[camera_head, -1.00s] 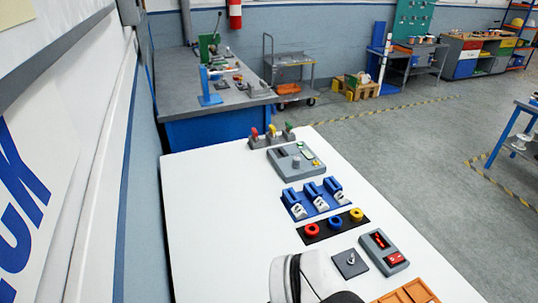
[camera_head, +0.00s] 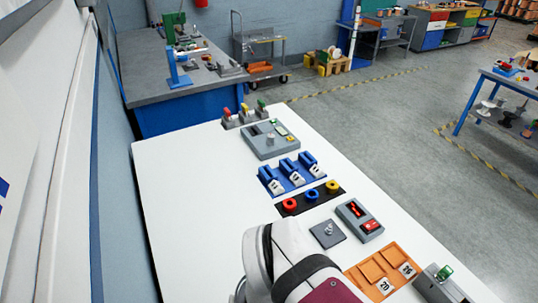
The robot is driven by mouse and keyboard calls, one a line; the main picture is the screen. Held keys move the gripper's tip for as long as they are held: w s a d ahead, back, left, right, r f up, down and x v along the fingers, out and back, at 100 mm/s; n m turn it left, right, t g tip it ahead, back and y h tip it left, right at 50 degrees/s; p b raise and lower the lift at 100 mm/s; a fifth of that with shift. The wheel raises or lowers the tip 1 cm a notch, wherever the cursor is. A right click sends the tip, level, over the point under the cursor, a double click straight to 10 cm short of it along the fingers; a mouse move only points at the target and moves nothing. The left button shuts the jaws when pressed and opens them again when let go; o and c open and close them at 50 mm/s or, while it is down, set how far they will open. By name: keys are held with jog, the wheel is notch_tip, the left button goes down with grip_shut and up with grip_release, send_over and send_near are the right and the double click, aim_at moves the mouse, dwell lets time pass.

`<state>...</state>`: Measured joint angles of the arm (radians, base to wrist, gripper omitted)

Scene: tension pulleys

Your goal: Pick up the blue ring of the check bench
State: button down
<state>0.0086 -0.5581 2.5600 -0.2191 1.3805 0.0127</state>
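The blue ring (camera_head: 312,196) lies on a black strip (camera_head: 301,206) on the white bench (camera_head: 190,200). It sits between a red ring (camera_head: 289,205) on its left and a yellow ring (camera_head: 332,187) on its right. All three rings are apart from one another. My white and dark arm link rises from the bottom middle, nearer the camera than the rings. My gripper is not in view.
Behind the rings stands a blue rack (camera_head: 291,176) with white tags. In front are a grey plate with a peg (camera_head: 327,235), a grey box with a red display (camera_head: 360,220) and an orange tray (camera_head: 384,272). The bench's left part is clear.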

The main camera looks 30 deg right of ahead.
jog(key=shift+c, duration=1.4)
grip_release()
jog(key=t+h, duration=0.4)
send_over(313, 193)
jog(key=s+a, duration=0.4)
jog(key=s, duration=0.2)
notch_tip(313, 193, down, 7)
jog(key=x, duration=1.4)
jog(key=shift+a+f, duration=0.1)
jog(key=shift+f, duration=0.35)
